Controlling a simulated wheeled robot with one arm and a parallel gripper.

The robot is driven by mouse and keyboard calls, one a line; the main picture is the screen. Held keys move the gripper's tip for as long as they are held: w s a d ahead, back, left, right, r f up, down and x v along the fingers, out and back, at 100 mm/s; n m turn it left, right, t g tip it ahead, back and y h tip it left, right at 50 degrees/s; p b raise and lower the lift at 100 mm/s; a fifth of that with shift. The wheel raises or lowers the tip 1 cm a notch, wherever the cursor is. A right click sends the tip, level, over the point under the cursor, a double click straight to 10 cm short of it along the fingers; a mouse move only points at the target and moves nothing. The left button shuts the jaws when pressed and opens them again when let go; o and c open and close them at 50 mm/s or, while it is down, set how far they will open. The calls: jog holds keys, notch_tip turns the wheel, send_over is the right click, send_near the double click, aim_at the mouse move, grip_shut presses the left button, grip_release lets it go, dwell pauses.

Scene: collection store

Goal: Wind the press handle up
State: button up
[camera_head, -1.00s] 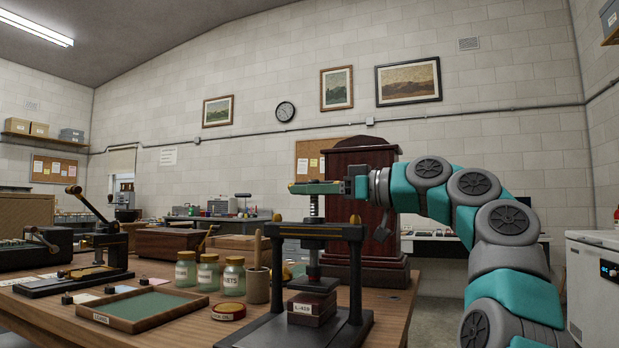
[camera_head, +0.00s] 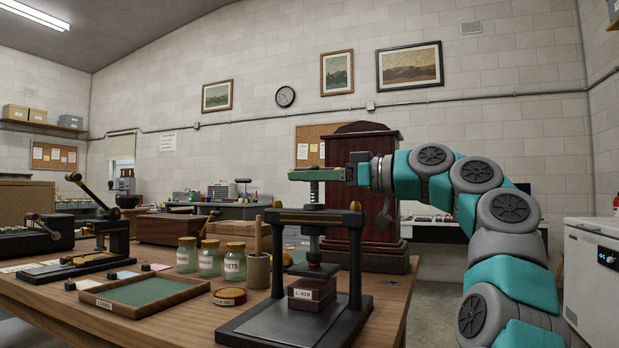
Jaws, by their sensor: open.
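The press (camera_head: 356,222) stands at the front of the wooden bench. It is a dark frame on a flat base, with an upright screw (camera_head: 314,191) rising through its crossbar. A dark plate (camera_head: 315,270) hangs on the screw, low over a dark red block labelled L-419 (camera_head: 312,293). I cannot tell whether plate and block touch. My gripper (camera_head: 315,174) comes in from the right at the top of the screw and is open. The press handle is mostly hidden there, so I cannot make out its exact position between the fingers.
A tall dark wooden cabinet (camera_head: 362,150) is close behind my gripper. A white chest (camera_head: 594,273) stands at the far right.

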jog(key=v, duration=0.7)
jog(key=shift+s+d, duration=0.1)
jog(key=shift+d, duration=0.25)
